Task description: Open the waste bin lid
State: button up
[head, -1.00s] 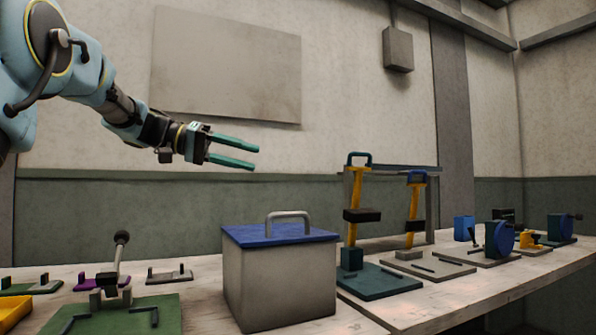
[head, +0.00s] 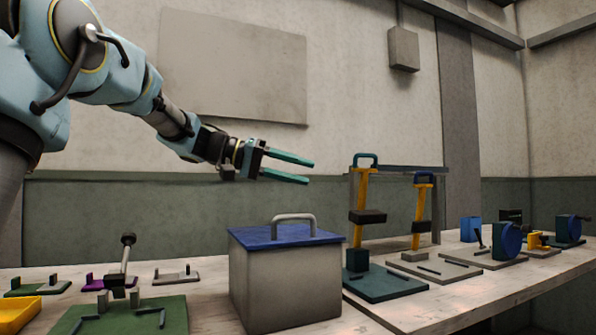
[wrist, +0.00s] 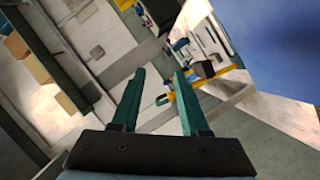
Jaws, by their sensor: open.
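The waste bin (head: 285,288) is a grey box on the bench in the head view. Its blue lid (head: 270,238) lies flat and closed on top, with a grey arched handle (head: 293,217) standing up from it. My gripper (head: 312,172) has teal fingers that are apart and empty. It is in the air above the bin, pointing to the right, clear of the handle. The open fingers also show in the wrist view (wrist: 160,85), with nothing between them. A blue surface fills the right of the wrist view; I cannot tell for sure that it is the lid.
A stand with yellow-handled tools (head: 361,200) rises right of the bin. A green plate with a lever (head: 125,310) lies left of it, near a yellow tray (head: 18,312). Several small fixtures line the bench at right.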

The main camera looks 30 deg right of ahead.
jog(key=shift+c, duration=0.2)
grip_shut()
dwell(1.1)
jog(key=shift+o, duration=0.2)
grip_release()
jog(key=v, duration=1.1)
jog(key=shift+b, duration=0.3)
jog(key=shift+d, duration=0.1)
jog(key=shift+c, duration=0.2)
